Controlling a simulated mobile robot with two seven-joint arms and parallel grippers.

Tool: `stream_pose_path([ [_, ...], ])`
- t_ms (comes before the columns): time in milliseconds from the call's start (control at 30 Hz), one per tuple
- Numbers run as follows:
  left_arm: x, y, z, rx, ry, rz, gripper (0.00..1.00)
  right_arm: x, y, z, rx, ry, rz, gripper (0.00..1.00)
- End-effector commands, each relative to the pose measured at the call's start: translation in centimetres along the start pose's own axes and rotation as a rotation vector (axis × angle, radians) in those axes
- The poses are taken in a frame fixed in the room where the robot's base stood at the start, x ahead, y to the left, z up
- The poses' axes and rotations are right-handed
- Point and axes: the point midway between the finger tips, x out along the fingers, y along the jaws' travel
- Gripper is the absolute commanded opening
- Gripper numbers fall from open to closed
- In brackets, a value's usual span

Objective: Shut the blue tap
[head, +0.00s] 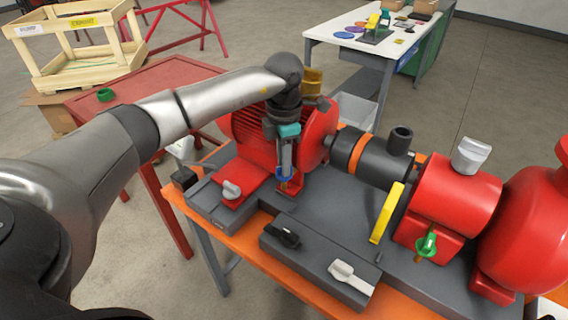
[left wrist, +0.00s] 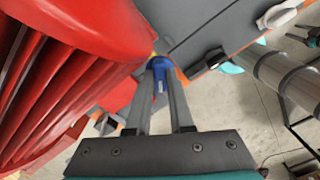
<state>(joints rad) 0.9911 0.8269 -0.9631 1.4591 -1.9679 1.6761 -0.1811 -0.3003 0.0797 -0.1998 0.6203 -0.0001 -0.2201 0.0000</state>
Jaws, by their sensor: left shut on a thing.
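The blue tap (head: 284,178) sits low in front of the red motor, on a small red foot of the pump skid. My left gripper (head: 286,170) reaches down to it from above, its fingers shut on the blue handle. In the left wrist view the blue handle (left wrist: 159,70) shows between the fingertips (left wrist: 157,78). The fingers cover part of the tap, so its exact angle is hard to tell. My right gripper is not seen.
The red ribbed motor (head: 262,128) stands close behind the fingers. Nearby are a white tap (head: 232,190), a black tap (head: 284,236), another white tap (head: 350,276), a yellow lever (head: 386,213) and a green tap (head: 427,244). Open space lies above the grey base.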

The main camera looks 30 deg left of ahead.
Motion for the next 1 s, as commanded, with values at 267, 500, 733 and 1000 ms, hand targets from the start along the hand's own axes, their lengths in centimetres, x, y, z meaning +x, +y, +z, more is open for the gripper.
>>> stream_pose_path([
  [267, 0.0, 0.1, 0.0, 0.264, -0.002, 0.003, 0.00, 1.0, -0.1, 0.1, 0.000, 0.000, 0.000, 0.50],
  [500, 0.0, 0.1, 0.0, 0.491, -0.002, 0.003, 0.00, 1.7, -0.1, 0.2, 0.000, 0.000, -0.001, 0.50],
  [733, 0.0, 0.1, 0.1, 0.695, -0.002, 0.004, 0.00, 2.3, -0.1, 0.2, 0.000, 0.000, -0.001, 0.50],
  [1000, -0.1, 0.1, 0.1, 0.875, -0.002, 0.003, 0.00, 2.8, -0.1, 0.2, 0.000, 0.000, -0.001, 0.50],
])
